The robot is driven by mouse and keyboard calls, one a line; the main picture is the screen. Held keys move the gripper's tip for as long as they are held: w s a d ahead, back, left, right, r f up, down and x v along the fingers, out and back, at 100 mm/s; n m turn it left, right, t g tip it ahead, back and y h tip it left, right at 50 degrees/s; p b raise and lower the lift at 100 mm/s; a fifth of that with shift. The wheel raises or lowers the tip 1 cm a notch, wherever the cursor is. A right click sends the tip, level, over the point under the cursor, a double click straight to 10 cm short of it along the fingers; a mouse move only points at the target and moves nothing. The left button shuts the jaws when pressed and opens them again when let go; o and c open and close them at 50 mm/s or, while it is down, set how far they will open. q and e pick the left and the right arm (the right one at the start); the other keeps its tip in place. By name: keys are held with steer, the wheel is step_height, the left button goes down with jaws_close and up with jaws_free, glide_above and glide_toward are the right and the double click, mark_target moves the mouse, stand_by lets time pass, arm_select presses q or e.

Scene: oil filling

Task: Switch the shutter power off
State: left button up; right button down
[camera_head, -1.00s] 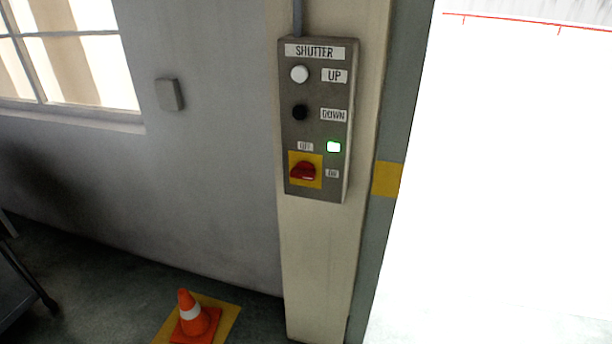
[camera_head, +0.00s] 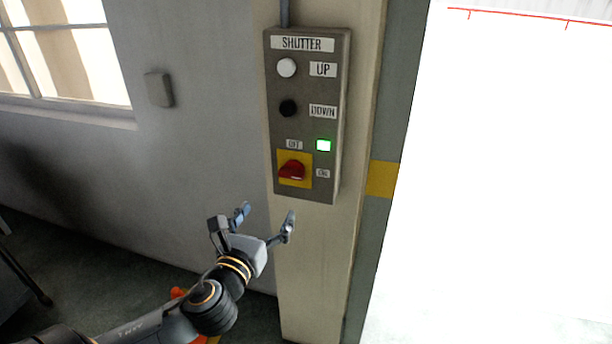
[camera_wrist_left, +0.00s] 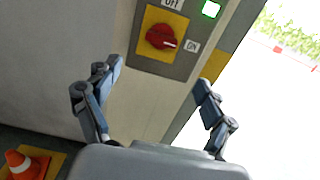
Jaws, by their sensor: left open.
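The grey shutter control box (camera_head: 312,120) is mounted on a cream post. Its red rotary knob (camera_head: 292,170) sits on a yellow plate between the OFF and ON labels. The knob's white mark points toward ON, and the green lamp (camera_head: 323,145) is lit. My left gripper (camera_head: 266,220) is open and empty, below the knob and apart from it. In the left wrist view the knob (camera_wrist_left: 161,37) appears ahead, above and between the open fingers (camera_wrist_left: 158,80). My right gripper is not in view.
A white UP button (camera_head: 286,68) and a black DOWN button (camera_head: 288,108) sit above the knob. A wide bright opening lies right of the post. An orange cone (camera_wrist_left: 24,163) stands on the floor at left. A small wall box (camera_head: 159,89) is left of the panel.

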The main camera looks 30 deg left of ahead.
mark_target(290, 175)
arm_select(q)
steer(key=p+x, duration=0.1)
steer(key=x, duration=0.3)
steer(key=p+x, duration=0.1)
steer(key=x, duration=0.3)
steer(key=r+p+x, duration=0.1)
steer(key=x, duration=0.3)
steer(key=shift+w+d, duration=0.1)
steer(key=shift+w+f, duration=0.1)
steer(key=shift+w, duration=0.65)
steer(key=shift+c, duration=0.4)
steer(key=c, duration=1.1)
